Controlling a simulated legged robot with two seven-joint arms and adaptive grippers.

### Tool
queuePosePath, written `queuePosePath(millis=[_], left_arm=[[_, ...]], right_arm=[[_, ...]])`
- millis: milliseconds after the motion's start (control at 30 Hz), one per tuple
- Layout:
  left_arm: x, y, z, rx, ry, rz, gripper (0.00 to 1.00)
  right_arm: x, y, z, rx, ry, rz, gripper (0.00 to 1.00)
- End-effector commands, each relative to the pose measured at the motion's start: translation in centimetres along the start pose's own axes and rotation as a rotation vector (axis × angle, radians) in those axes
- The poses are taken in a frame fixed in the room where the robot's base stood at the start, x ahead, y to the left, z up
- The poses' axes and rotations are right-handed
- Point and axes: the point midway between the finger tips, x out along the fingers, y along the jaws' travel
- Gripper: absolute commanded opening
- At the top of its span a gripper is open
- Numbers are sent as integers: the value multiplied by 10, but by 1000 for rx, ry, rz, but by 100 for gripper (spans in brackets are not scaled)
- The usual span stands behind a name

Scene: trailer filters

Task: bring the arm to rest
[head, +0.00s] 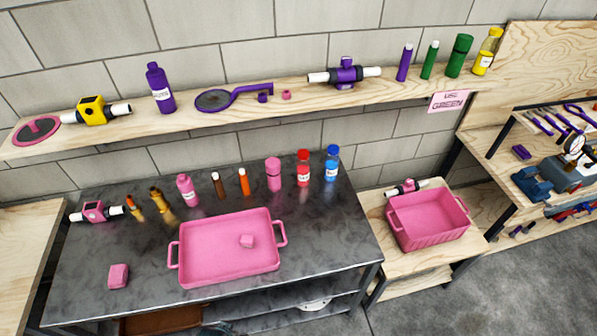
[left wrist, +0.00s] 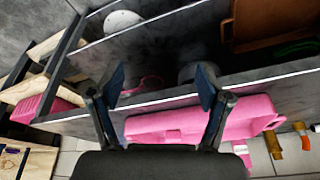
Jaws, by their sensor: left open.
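My left gripper (left wrist: 160,88) shows in the left wrist view, open, with its two dark fingers spread apart and nothing between them. The dark table's front edge and the pink tray (left wrist: 176,124) appear behind the fingers in that view, which looks upside down. I cannot tell the exact gap between the fingers and the table. No arm or gripper of mine shows in the head view, and my right gripper is in neither view.
The dark table (head: 329,238) holds the pink tray (head: 200,275), a pink block (head: 118,276) and several bottles at the back. A wooden shelf (head: 305,98) runs above. A pink bin (head: 428,237) stands on a low wooden table to the right. Grey floor is clear at lower right.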

Motion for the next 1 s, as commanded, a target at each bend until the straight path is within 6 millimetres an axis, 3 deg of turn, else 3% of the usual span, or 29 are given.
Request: queuePosePath(millis=[233, 367, 467, 500, 633, 800, 900, 1000], left_arm=[[90, 5, 23, 9, -38, 8, 77], [150, 8, 50, 14, -65, 12, 77], [205, 11, 87, 19, -93, 16, 77], [227, 12, 106, 22, -105, 17, 77], [285, 16, 175, 31, -141, 22, 77], [322, 16, 258, 41, -179, 25, 77], [329, 16, 290, 45, -191, 27, 77], [331, 16, 308, 47, -197, 27, 77]], right_arm=[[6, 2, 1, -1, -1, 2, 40], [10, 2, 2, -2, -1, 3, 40], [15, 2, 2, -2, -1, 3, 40], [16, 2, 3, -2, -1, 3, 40], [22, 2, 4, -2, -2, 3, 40], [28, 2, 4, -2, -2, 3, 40], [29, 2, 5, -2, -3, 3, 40], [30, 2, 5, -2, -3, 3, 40]])
